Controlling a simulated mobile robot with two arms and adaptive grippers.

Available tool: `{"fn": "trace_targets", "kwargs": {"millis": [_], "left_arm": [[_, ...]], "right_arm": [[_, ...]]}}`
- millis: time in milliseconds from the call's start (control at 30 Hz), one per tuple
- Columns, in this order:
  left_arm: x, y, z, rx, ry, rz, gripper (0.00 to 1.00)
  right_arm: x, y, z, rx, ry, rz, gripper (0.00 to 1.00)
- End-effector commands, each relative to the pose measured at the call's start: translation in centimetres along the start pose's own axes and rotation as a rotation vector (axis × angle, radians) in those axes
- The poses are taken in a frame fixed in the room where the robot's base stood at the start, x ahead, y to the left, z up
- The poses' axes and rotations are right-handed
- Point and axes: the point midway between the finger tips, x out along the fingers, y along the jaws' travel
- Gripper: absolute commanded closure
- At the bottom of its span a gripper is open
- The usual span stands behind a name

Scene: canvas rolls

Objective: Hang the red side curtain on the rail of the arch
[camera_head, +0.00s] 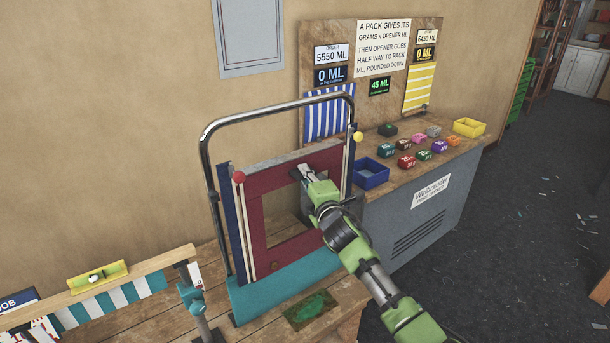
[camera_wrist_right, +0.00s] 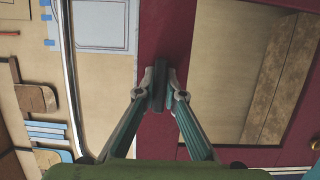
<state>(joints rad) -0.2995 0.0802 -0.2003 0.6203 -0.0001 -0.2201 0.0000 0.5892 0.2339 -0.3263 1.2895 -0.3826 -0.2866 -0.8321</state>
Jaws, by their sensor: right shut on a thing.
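A dark red panel with a square opening (camera_head: 253,215) stands upright inside a chrome arch-shaped rail (camera_head: 245,114). It is the only large red piece in view; I cannot tell whether it is the side curtain. Pale poles stand at its sides, one under a red ball (camera_head: 239,176), one near a yellow ball (camera_head: 358,137). My right gripper (camera_head: 304,172) is at the panel's top bar. In the right wrist view, its fingers (camera_wrist_right: 159,88) are shut on a dark grey piece (camera_wrist_right: 158,72) against the red surface (camera_wrist_right: 164,30). My left gripper is out of view.
A workbench at right holds a blue box (camera_head: 370,176), a yellow box (camera_head: 469,127) and several small coloured packs. A striped blue cloth (camera_head: 328,116) hangs behind. A striped valance board (camera_head: 110,300) and a teal clamp (camera_head: 190,290) stand at lower left.

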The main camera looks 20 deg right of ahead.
Motion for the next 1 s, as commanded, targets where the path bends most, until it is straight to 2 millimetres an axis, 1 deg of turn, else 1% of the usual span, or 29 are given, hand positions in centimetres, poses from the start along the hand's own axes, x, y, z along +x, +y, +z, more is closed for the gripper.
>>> {"fn": "trace_targets", "kwargs": {"millis": [167,1000], "left_arm": [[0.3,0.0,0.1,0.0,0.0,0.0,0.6],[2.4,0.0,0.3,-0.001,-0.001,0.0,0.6]], "right_arm": [[0.0,-0.1,0.0,0.0,0.001,0.004,1.0],[0.0,-2.7,0.0,0.001,0.001,0.004,1.0]]}}
